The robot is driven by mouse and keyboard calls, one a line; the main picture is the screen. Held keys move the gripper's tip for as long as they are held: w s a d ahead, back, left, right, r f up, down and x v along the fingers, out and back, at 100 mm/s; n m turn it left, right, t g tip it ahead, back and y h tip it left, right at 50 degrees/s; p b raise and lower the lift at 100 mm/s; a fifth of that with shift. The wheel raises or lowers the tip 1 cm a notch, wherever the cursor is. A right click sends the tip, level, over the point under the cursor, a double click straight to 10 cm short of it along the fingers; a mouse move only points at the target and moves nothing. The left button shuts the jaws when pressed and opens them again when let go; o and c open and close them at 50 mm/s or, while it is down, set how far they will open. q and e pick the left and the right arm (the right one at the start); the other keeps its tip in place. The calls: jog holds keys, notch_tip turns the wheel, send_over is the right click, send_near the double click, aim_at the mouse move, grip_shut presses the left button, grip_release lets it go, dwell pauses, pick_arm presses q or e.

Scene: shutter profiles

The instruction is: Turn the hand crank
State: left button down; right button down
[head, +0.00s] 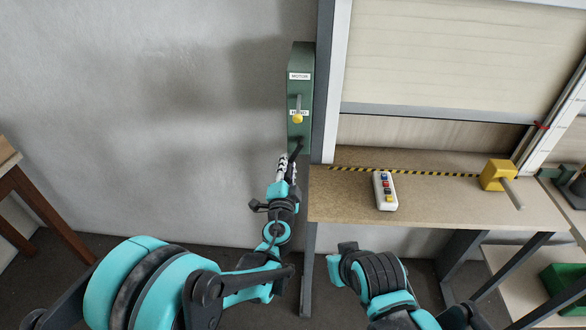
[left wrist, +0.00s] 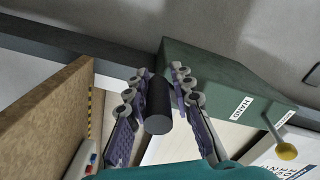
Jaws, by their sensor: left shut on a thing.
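A green drive box (head: 300,60) is fixed beside the shutter frame, with MOTOR and HAND labels on its face. Its lever with a yellow knob (head: 297,119) points down at the HAND label; the knob also shows in the left wrist view (left wrist: 286,151). The crank's dark round handle (left wrist: 158,115) is below the box, and most of the crank is hidden. My left gripper (head: 288,165) is just under the box. Its fingers are shut on the handle, one on each side, in the left wrist view (left wrist: 158,95). My right gripper is not visible, only part of that arm.
The pale shutter (head: 450,60) hangs partly down, with a gap above the wooden counter (head: 440,205). A white button box (head: 385,190) and a yellow block with a grey rod (head: 497,175) are on the counter. A brown table (head: 35,200) stands far left.

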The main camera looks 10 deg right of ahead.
pick_arm(q)
jog(key=shift+w+a+r+m, duration=0.1)
jog(key=shift+a+r+m, duration=0.15)
jog(key=shift+m, duration=0.4)
jog(key=shift+a+r+m, duration=0.15)
jog(key=shift+a+m, duration=0.1)
jog(key=shift+m, duration=0.4)
jog(key=c, duration=1.4)
grip_release()
jog(key=v, duration=1.2)
